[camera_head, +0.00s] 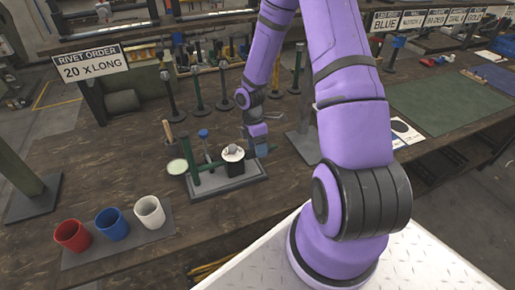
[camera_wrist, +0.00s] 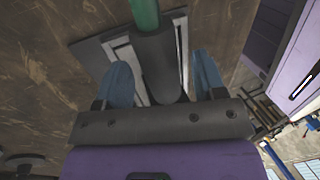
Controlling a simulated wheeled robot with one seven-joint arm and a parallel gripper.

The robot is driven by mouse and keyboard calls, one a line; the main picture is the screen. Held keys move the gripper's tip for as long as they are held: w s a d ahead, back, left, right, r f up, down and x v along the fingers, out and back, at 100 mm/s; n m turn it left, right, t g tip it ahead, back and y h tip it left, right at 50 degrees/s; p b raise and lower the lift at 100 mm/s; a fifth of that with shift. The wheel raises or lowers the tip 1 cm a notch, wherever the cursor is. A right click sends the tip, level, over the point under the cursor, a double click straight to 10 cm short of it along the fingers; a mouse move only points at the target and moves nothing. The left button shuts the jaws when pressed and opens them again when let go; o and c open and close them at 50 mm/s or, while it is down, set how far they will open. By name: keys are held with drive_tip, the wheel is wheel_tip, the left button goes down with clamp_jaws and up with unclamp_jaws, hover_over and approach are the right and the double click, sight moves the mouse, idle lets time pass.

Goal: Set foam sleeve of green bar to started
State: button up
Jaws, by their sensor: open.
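The green bar (camera_wrist: 145,14) enters at the top of the wrist view, and a dark grey foam sleeve (camera_wrist: 156,58) sits around it below. My gripper (camera_wrist: 163,82) is open, with one blue finger on each side of the sleeve and visible gaps between. In the head view my gripper (camera_head: 262,149) is low at the right side of the press on its grey base plate (camera_head: 248,190). I cannot make out the sleeve in the head view. Green bar parts (camera_head: 189,158) show at the press's left.
Red (camera_head: 73,236), blue (camera_head: 112,224) and white (camera_head: 150,212) cups stand on a dark mat at the front left. Several upright posts (camera_head: 222,88) stand behind the press. A green mat (camera_head: 435,102) lies at right. Bench space left of the press is mostly clear.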

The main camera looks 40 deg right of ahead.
drive_tip(key=shift+s+f, duration=0.1)
drive_tip(key=shift+f, duration=0.2)
clamp_jaws()
drive_tip(key=d, duration=0.2)
drive_tip(key=s+d, duration=0.1)
drive_tip(key=d, duration=0.1)
drive_tip(key=s+d, duration=0.1)
drive_tip(key=d, duration=0.2)
drive_tip(key=shift+d, duration=0.1)
unclamp_jaws()
drive_tip(key=shift+r, duration=0.1)
